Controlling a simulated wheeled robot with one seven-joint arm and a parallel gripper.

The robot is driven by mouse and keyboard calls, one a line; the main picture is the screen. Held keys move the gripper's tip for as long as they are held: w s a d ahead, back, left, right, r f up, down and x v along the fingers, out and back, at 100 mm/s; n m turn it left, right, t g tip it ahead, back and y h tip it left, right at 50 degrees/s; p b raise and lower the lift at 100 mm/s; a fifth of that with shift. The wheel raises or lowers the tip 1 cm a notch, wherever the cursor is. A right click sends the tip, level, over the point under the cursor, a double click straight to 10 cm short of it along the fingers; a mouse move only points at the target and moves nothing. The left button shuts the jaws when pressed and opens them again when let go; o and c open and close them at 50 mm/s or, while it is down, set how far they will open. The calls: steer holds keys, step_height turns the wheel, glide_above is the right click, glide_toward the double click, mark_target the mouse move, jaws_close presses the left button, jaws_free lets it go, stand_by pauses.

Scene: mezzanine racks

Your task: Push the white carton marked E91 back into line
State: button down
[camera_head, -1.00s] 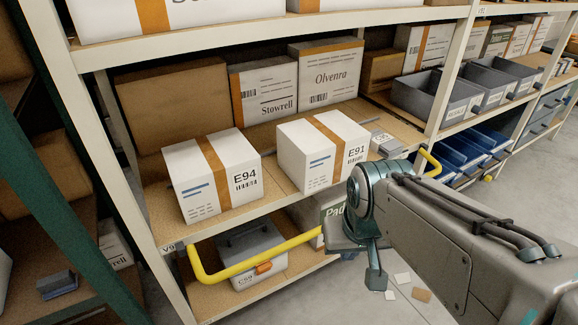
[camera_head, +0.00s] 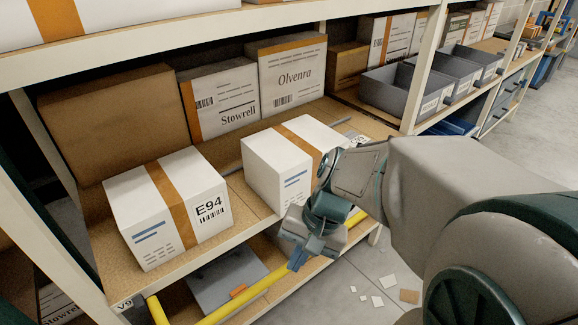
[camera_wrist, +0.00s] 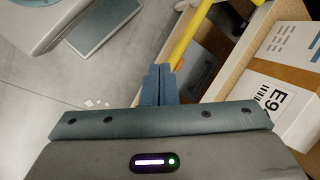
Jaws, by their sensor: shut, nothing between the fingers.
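The white carton (camera_head: 262,170) with an orange strap, marked E91 in the earlier head view, stands upright near the shelf's front edge. My arm now hides its mark. My gripper (camera_head: 299,258) is shut and empty, low in front of this carton and out past the shelf edge, fingers pointing down; I cannot tell whether it touches anything. In the wrist view my shut fingers (camera_wrist: 158,84) show beside the yellow rail. A white carton face (camera_wrist: 285,98) is at the right there, marked "E9" with the last figure cut off.
A similar carton marked E94 (camera_head: 165,208) stands to the left on the same shelf (camera_head: 245,205). Boxes marked Stowrell (camera_head: 220,100) and Olvenra (camera_head: 287,75) stand behind. A yellow rail (camera_head: 240,296) and a grey toolbox (camera_head: 215,277) are below. Paper scraps (camera_head: 378,301) lie on open floor.

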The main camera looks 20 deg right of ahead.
steer(key=w+d+f+m+t+y+b, duration=0.3)
steer(key=w+f+m+t+y+b, duration=0.4)
steer(key=m, duration=0.5)
steer(key=w+d+f+m+t+h+b, duration=0.25)
steer(key=d+m+t, duration=0.25)
steer(key=d+m, duration=0.3)
steer(key=w+d+f+m+t+h+b, duration=0.1)
steer(key=w+d+f+m+t+h, duration=0.35)
steer(key=d, duration=0.55)
steer(key=w+a+m+y, duration=0.1)
steer(key=w+a, duration=0.3)
steer(key=w, duration=0.7)
steer(key=shift+w+a+r+y, duration=0.15)
steer(key=shift+a+r+y, duration=0.1)
steer(key=shift+y, duration=0.25)
steer(key=shift+t, duration=0.25)
steer(key=b+x, duration=0.1)
steer(key=x, duration=0.5)
steer(key=shift+w+a, duration=0.15)
steer(key=shift+w, duration=0.2)
steer(key=shift+s, duration=0.1)
